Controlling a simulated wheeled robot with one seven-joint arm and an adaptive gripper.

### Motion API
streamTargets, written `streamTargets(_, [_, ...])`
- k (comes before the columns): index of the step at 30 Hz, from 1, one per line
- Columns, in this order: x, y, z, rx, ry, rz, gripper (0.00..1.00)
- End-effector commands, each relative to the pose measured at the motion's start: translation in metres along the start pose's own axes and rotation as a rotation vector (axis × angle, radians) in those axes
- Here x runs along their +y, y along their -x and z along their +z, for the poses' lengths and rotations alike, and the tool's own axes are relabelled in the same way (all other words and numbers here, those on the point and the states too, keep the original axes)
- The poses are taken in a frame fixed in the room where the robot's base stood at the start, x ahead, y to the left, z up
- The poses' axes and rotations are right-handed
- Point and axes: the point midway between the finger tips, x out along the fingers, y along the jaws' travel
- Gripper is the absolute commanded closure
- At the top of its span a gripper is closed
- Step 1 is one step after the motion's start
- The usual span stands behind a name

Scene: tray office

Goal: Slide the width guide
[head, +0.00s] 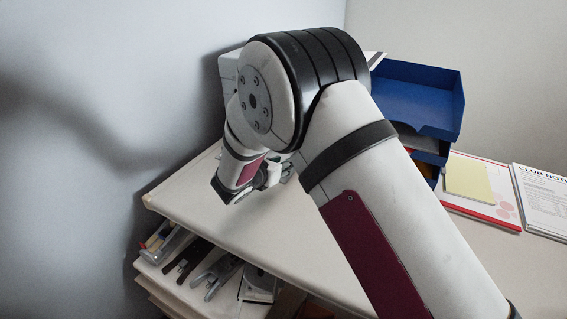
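No width guide can be made out in the head view; my arm covers the middle of the scene. A pale object (377,59) with a dark edge shows only in part behind my elbow, and I cannot tell what it is. My gripper (276,178) is at the back left of the desk, low over or near its top. It is small, seen from behind and partly covered by my arm. Its fingers are not clear enough to tell whether they are open or shut, or whether they touch anything.
Blue stacked trays (418,95) stand at the back right of the desk (215,205). A yellow notepad (468,180) and printed papers (540,195) lie at right. A lower shelf at front left holds a stapler-like tool (217,275) and other items. A wall borders the left.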

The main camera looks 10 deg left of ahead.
Motion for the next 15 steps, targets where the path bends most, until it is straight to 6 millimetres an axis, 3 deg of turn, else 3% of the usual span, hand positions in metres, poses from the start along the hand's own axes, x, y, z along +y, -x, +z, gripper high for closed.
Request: streamTargets(15, [0.001, 0.095, 0.0, 0.0, 0.0, 0.002, 0.68])
